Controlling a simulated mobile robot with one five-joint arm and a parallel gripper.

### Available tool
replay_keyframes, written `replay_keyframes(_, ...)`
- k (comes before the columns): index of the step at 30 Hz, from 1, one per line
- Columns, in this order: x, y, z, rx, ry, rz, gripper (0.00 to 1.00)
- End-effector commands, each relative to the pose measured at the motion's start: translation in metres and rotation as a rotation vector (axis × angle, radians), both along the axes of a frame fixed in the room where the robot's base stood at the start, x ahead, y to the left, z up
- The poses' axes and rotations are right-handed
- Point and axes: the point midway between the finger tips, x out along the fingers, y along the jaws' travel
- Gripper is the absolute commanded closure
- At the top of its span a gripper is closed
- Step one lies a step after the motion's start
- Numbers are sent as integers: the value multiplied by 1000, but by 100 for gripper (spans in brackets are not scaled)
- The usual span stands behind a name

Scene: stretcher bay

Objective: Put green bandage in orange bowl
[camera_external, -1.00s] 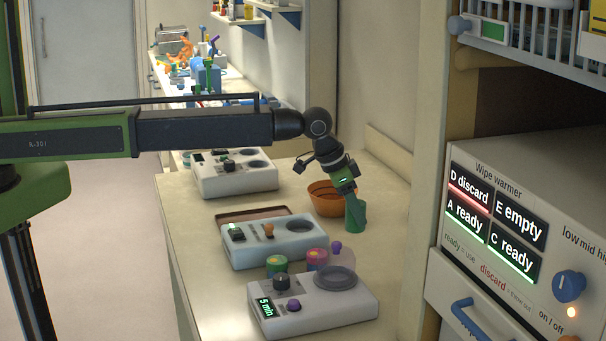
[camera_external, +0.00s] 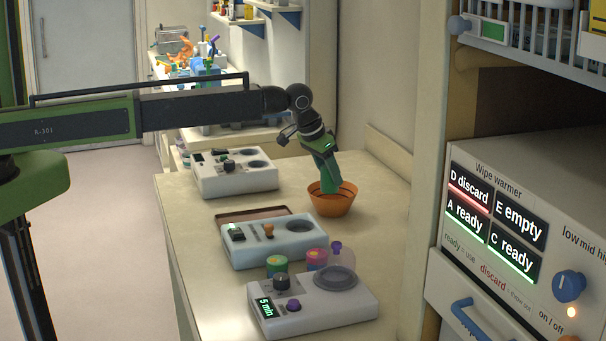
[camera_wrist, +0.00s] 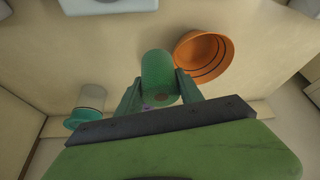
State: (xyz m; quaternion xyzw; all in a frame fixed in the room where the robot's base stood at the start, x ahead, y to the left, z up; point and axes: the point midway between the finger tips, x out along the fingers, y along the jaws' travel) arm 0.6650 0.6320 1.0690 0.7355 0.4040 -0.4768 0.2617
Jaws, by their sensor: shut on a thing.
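My gripper (camera_external: 325,160) is shut on the green bandage (camera_external: 330,184), a roll that hangs tilted below the fingers. In the wrist view the green bandage (camera_wrist: 158,75) sits between the two fingertips of my gripper (camera_wrist: 160,92). The orange bowl (camera_external: 332,206) stands on the counter. In the external view the bandage's lower end overlaps the bowl's rim; whether it is inside or above the bowl is hard to tell. In the wrist view the orange bowl (camera_wrist: 222,66) shows right of the bandage, its inside empty.
A white device (camera_external: 270,252) and another (camera_external: 330,305) stand nearer the camera, with a third (camera_external: 235,183) further back. A small green tub (camera_external: 277,265) and a pink one (camera_external: 317,259) sit between the devices. A brown tray (camera_external: 250,214) lies left of the bowl.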

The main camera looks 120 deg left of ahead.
Motion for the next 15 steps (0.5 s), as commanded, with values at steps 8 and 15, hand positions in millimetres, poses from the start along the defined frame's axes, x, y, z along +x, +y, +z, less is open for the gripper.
replay_keyframes(8,-15,51,-40,1,-1,3,97)
replay_keyframes(15,-32,101,-69,1,-1,1,97)
